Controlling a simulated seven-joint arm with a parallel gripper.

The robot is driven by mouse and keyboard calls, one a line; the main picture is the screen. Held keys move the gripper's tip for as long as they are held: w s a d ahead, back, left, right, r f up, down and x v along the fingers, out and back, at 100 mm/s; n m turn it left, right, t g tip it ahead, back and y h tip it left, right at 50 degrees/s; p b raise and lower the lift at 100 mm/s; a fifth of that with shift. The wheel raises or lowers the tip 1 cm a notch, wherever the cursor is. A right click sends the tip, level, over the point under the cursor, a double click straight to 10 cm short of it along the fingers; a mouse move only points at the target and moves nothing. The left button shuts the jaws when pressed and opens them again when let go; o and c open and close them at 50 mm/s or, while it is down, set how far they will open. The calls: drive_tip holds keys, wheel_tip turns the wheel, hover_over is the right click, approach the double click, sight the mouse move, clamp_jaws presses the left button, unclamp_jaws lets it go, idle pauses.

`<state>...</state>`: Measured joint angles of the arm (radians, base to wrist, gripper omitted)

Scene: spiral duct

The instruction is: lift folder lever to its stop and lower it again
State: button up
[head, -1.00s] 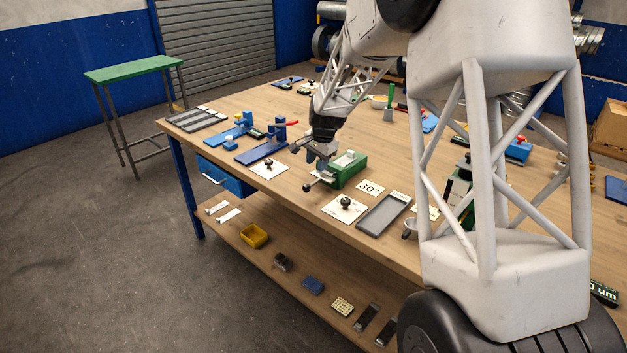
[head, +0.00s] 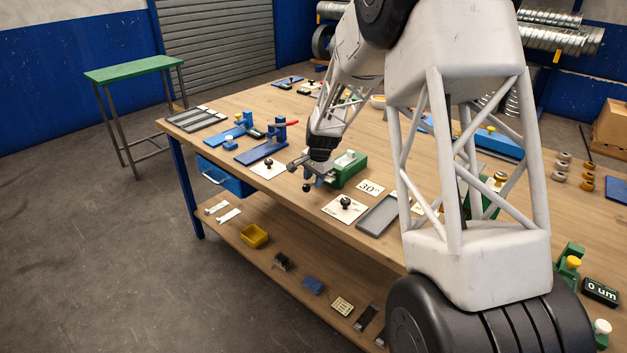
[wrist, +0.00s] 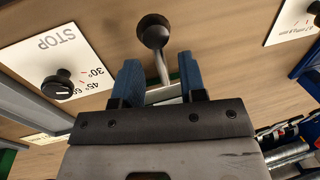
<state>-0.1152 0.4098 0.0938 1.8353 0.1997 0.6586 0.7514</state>
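The folder is a green block (head: 352,170) near the table's front edge, with a dark ball knob (head: 306,187) on its lever sticking out to the front left. In the wrist view the ball (wrist: 153,27) and the thin lever rod (wrist: 162,68) show. My gripper (head: 312,174) is close over the lever, pointing down. In the wrist view its blue fingers (wrist: 160,82) stand apart on either side of the rod, with a gap visible at each side. The ball lies beyond the fingertips. The folder body is partly hidden behind my gripper.
A white card marked STOP and angles, with a black knob (wrist: 62,84), lies beside the lever; it is the card (head: 338,213) right of the folder. A "30°" card (head: 369,187), a grey tray (head: 380,216) and another knob card (head: 266,171) are close by.

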drive_tip(key=shift+f, duration=0.4)
drive_tip(key=shift+w, duration=0.1)
drive_tip(key=shift+c, duration=0.5)
drive_tip(key=shift+a, duration=0.1)
clamp_jaws()
